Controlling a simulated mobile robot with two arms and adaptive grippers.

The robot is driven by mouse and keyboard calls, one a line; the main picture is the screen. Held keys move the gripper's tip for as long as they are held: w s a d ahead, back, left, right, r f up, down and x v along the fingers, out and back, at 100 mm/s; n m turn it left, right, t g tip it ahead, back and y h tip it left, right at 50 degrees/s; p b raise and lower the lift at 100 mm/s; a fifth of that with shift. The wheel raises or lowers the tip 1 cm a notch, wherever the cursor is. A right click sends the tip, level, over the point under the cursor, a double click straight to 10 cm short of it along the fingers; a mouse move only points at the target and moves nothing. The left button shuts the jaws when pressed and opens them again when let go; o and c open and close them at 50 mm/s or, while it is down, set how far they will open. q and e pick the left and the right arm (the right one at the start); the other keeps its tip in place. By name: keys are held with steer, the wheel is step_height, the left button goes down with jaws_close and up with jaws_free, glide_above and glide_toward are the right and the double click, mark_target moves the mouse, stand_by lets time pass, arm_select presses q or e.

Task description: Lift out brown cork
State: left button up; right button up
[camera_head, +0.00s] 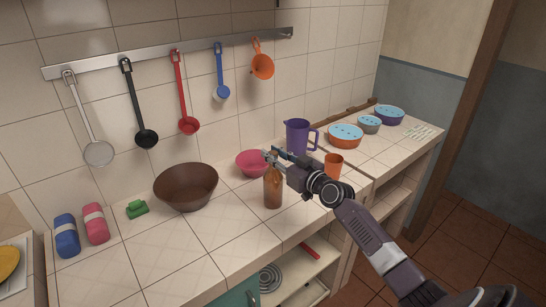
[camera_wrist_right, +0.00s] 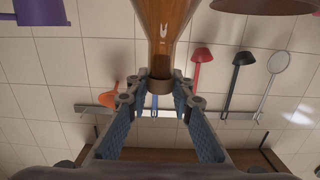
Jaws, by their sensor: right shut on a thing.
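A brown glass bottle (camera_head: 273,190) stands upright on the tiled counter. In the right wrist view the bottle (camera_wrist_right: 166,25) appears upside down, its neck narrowing to the brown cork (camera_wrist_right: 158,86) at its mouth. My right gripper (camera_head: 269,158) reaches in from the right at the bottle's top. In the right wrist view the fingertips (camera_wrist_right: 159,78) close on both sides of the cork, which still meets the neck. In the head view the gripper hides the cork. My left gripper is not in view.
A brown bowl (camera_head: 186,188) and a pink bowl (camera_head: 250,164) stand left of the bottle. A purple pitcher (camera_head: 297,137) and an orange cup (camera_head: 333,166) stand close on the right. Utensils hang from a wall rail (camera_head: 170,53). The counter front is clear.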

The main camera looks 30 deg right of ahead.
mark_target(273, 152)
steer(key=shift+r, duration=0.1)
steer(key=shift+r, duration=0.6)
step_height(273, 152, up, 5)
steer(key=shift+r+p, duration=0.1)
steer(key=shift+p, duration=0.35)
step_height(273, 152, up, 13)
steer(key=b, duration=0.2)
steer(key=shift+r, duration=0.2)
steer(key=shift+f, duration=0.1)
